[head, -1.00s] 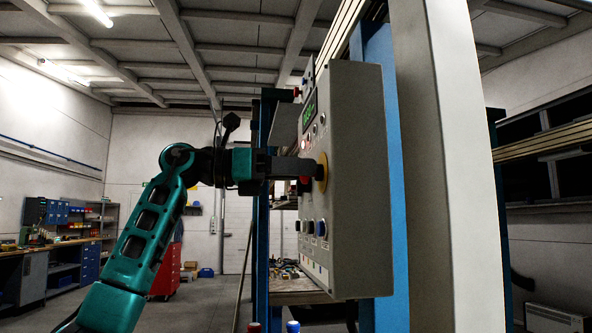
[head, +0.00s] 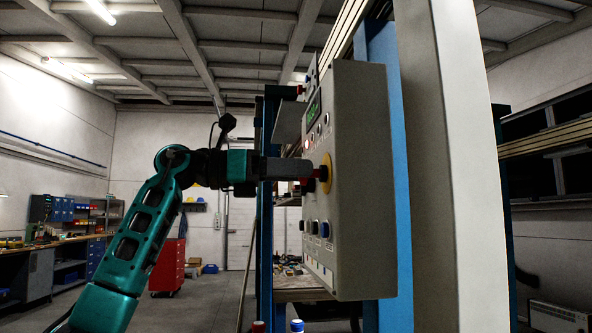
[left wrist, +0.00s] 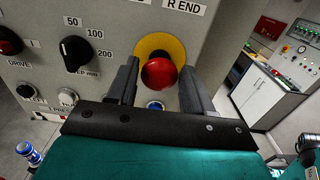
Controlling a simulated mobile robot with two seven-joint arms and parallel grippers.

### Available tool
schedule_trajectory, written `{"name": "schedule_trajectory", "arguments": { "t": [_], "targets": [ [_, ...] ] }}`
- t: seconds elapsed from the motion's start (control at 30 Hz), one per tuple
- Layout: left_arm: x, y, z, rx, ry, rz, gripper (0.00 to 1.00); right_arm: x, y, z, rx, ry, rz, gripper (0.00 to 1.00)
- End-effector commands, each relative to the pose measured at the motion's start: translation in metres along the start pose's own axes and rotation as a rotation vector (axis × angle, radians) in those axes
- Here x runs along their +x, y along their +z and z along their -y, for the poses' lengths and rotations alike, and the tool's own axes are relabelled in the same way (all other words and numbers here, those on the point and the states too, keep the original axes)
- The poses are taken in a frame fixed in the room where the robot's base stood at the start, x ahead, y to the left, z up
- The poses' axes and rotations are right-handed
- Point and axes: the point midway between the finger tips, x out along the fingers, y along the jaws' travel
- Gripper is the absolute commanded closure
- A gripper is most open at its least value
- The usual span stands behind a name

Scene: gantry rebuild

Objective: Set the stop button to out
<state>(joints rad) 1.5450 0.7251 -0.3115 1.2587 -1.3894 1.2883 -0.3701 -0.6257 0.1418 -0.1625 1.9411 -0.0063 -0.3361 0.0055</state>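The stop button is a red mushroom head (left wrist: 158,73) in front of a yellow disc (left wrist: 173,46) on the grey control panel (left wrist: 120,20). In the head view the yellow disc (head: 327,173) shows edge-on on the panel's face (head: 355,220). My left gripper (head: 310,168) points at it from the left, level with the button. In the left wrist view the left gripper (left wrist: 159,68) is open, with one finger on each side of the red head and a narrow gap at both sides. The fingers partly hide the button in the head view.
A black rotary knob (left wrist: 76,54) and other buttons sit left of the stop button. A blue push button (left wrist: 156,105) lies just below it. A blue post (head: 385,180) stands behind the panel.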

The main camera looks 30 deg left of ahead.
Motion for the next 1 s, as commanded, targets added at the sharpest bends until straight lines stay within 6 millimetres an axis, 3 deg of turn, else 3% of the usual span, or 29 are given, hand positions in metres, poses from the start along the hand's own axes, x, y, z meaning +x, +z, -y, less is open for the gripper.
{"name": "schedule_trajectory", "arguments": {
  "t": [0.17,0.47,0.57,1.0],
  "targets": [
    [0.000,0.000,0.000,0.000,0.000,0.001,0.32,0.000,0.000,0.000,0.000,0.000,0.000,0.08],
    [-0.004,0.000,-0.001,0.000,0.002,0.002,0.32,0.000,0.001,0.000,0.000,0.000,0.001,0.08],
    [-0.015,0.000,-0.001,0.000,0.003,0.001,0.32,0.001,0.002,0.000,0.000,0.000,0.001,0.08],
    [-0.106,0.000,0.000,0.000,0.004,0.001,0.32,0.004,0.005,0.000,0.000,0.000,0.001,0.08]
  ]
}}
